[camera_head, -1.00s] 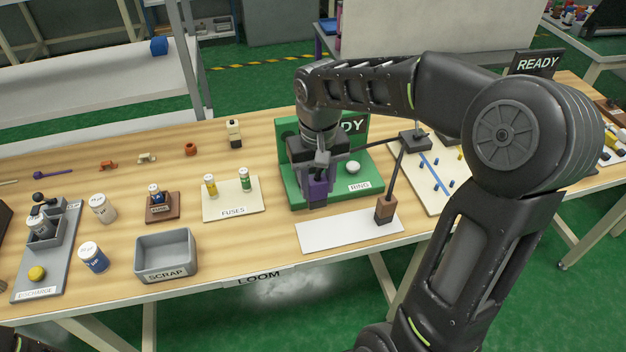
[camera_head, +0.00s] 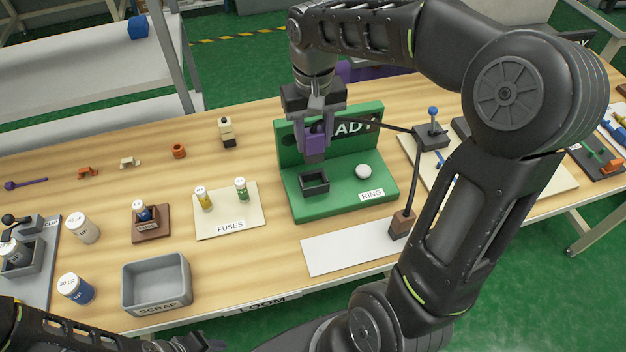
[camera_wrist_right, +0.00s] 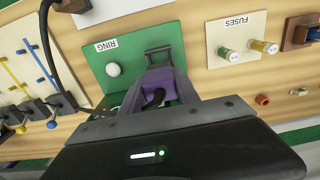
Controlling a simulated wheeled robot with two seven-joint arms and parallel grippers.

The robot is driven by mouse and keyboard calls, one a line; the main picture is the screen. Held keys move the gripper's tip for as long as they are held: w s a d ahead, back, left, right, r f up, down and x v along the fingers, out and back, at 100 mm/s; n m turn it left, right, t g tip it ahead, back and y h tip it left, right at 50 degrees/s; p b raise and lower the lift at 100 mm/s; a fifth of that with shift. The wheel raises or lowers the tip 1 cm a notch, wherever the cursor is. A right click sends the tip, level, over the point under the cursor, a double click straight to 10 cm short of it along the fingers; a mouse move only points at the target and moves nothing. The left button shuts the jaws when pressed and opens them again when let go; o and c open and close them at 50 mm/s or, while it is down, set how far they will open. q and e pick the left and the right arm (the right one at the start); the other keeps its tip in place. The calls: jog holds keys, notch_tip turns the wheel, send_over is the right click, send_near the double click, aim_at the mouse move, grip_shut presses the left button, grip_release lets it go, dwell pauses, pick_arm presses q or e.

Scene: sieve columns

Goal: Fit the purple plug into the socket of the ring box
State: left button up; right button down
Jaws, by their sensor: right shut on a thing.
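My right gripper (camera_head: 314,138) points down and is shut on the purple plug (camera_head: 316,144). The plug also shows in the right wrist view (camera_wrist_right: 160,88), with a black cable at it. The socket also shows in the wrist view (camera_wrist_right: 159,52). Only dark parts of my left arm show; its jaws are hidden.
A white knob (camera_head: 363,171) sits on the box's base, right of the socket. A black cable runs rightward to a stand with a brown block (camera_head: 402,224). A white plate (camera_head: 330,251) lies in front. The fuses board (camera_head: 245,216) and scrap bin (camera_head: 157,284) stand left.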

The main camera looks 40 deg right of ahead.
aim_at(314, 157)
notch_tip(314, 157, down, 6)
jog(key=shift+f, duration=0.1)
jog(key=shift+f+p, duration=0.3)
jog(key=shift+f, duration=1.55)
jog(key=shift+f, duration=0.2)
jog(key=c, duration=0.9)
grip_release()
jog(key=shift+r, duration=0.1)
notch_tip(314, 157, up, 12)
jog(key=shift+r, duration=0.15)
